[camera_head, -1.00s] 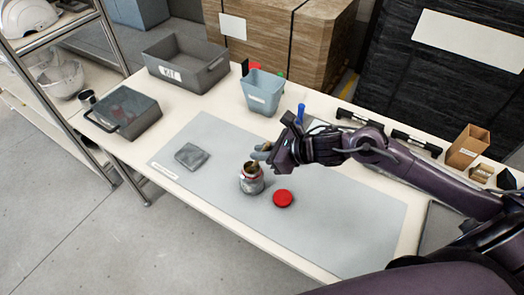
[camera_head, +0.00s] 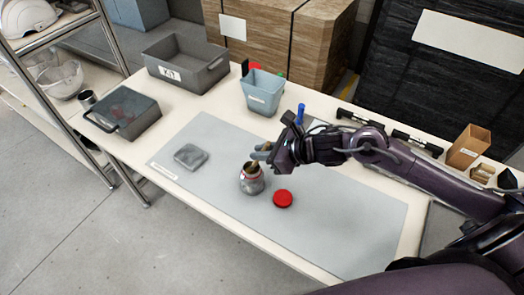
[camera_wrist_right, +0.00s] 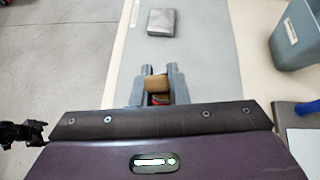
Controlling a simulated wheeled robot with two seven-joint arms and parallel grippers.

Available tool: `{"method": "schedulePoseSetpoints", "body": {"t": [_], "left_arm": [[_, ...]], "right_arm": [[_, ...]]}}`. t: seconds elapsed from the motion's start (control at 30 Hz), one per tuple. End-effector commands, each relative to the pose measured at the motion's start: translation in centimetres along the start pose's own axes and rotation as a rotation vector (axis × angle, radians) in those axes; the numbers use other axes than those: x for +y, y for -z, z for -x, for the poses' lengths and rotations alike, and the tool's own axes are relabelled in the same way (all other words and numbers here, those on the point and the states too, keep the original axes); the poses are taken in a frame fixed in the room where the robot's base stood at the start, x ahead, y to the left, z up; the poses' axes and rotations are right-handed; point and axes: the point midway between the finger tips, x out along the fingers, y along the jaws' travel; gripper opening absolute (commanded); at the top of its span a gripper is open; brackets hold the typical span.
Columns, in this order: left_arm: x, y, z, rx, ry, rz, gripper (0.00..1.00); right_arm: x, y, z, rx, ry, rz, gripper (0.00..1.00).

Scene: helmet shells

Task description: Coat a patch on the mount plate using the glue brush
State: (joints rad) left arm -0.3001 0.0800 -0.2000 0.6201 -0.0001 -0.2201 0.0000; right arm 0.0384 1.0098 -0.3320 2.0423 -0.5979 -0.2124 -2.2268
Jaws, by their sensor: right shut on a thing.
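The mount plate (camera_head: 191,156) is a small grey square lying flat on the left part of the grey mat. It also shows at the top of the right wrist view (camera_wrist_right: 162,22). An open glue jar (camera_head: 251,184) with a reddish rim stands on the mat to its right. My right gripper (camera_head: 263,153) is over the jar, shut on the glue brush, whose brown handle (camera_wrist_right: 158,83) shows between the fingers in the wrist view. The brush's lower end is hidden, apparently inside the jar mouth.
A red lid (camera_head: 283,198) lies right of the jar. A blue bin (camera_head: 262,93), a grey crate (camera_head: 186,68) and a dark lidded box (camera_head: 122,113) stand along the back and left. The mat (camera_head: 340,225) is clear at front right and between plate and jar.

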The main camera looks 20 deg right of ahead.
Motion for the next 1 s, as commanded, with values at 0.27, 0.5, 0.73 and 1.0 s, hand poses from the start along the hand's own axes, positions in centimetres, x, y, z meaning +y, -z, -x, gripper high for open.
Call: {"method": "schedulePoseSetpoints", "body": {"t": [0.27,0.5,0.73,1.0], "left_arm": [[0.0,0.0,-0.1,0.0,0.0,0.0,0.88],[0.0,0.0,0.1,0.0,0.0,-0.001,0.88],[0.0,0.1,1.0,0.0,0.0,-0.001,0.88],[0.0,0.2,2.0,0.0,0.0,0.0,0.88]], "right_arm": [[0.2,0.5,-0.1,0.012,-0.004,-0.002,0.0],[0.2,0.4,0.0,0.012,-0.004,-0.002,0.0],[0.0,-1.3,1.0,0.008,-0.002,0.0,0.0],[-0.1,-3.3,2.2,0.004,-0.001,0.001,0.0]]}}
